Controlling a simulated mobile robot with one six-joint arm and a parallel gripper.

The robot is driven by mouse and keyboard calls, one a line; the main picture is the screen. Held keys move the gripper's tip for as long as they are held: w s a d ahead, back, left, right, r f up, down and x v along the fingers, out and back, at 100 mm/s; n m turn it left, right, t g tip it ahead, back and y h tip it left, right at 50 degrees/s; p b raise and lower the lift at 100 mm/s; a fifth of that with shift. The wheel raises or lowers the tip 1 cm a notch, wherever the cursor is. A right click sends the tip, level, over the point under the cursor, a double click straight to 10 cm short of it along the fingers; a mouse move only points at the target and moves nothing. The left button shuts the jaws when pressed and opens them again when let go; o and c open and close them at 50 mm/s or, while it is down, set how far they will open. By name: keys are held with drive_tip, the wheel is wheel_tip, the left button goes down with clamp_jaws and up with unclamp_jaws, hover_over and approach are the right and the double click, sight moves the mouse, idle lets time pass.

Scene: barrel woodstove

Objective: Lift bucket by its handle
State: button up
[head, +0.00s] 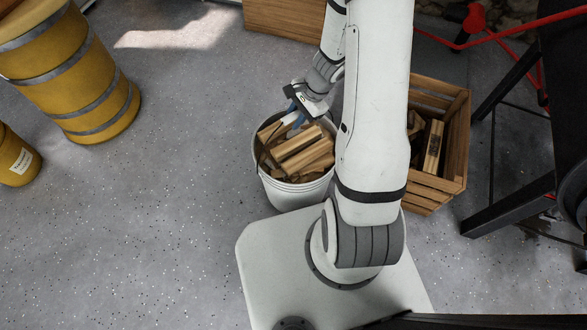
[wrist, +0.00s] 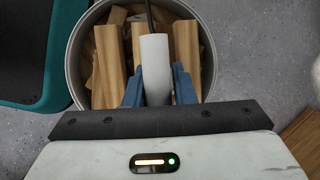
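A white bucket (head: 295,196) filled with split firewood (head: 302,155) stands in front of my base in the head view. Its rim (wrist: 72,55) and the wood also show in the wrist view. The bucket's dark wire handle (head: 261,158) is raised, with a white cylindrical grip (wrist: 154,68) on it. My gripper (head: 295,118) is above the wood, its blue fingers pointing down. In the wrist view the fingers (wrist: 157,85) lie close against both sides of the grip, which fills the gap between them. My arm and base hide part of the bucket, including its underside.
A wooden crate (head: 455,150) with firewood stands right of the bucket, behind my arm. Yellow barrels (head: 85,85) stand at the left. A black-framed stand (head: 510,200) with red parts is at the right. The floor between barrels and bucket is clear.

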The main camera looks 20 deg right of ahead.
clamp_jaws()
drive_tip(key=shift+w+r, duration=0.1)
idle(0.4)
